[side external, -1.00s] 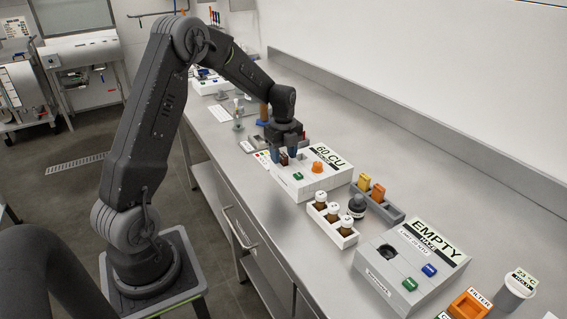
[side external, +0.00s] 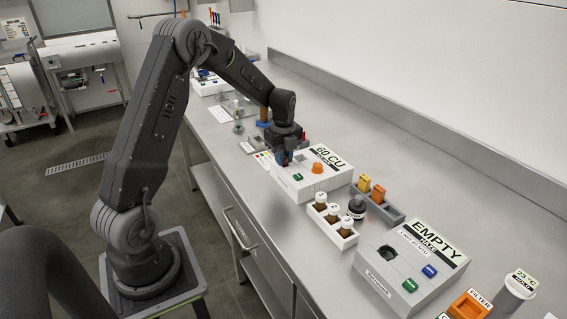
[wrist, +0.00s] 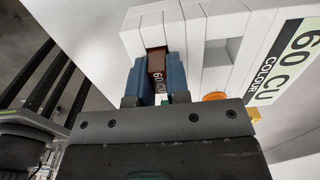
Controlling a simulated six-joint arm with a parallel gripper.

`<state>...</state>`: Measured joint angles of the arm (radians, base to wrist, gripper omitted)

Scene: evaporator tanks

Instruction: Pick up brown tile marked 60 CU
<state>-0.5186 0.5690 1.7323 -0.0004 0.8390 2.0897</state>
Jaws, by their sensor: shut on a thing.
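The brown tile marked 60 CU (wrist: 157,64) shows in the wrist view between the two blue fingers of my gripper (wrist: 157,78). My gripper is shut on it, and the fingers touch its two sides. The tile is at the slotted end of the white box labelled 60 CU COLOUR (wrist: 262,22). I cannot tell whether the tile's lower end is still in its slot. In the side view my gripper (side external: 283,158) is over the near left part of the white box (side external: 305,190), and the tile is hidden by the fingers.
On the white box are an orange knob (side external: 317,168) and a green button (side external: 298,177).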

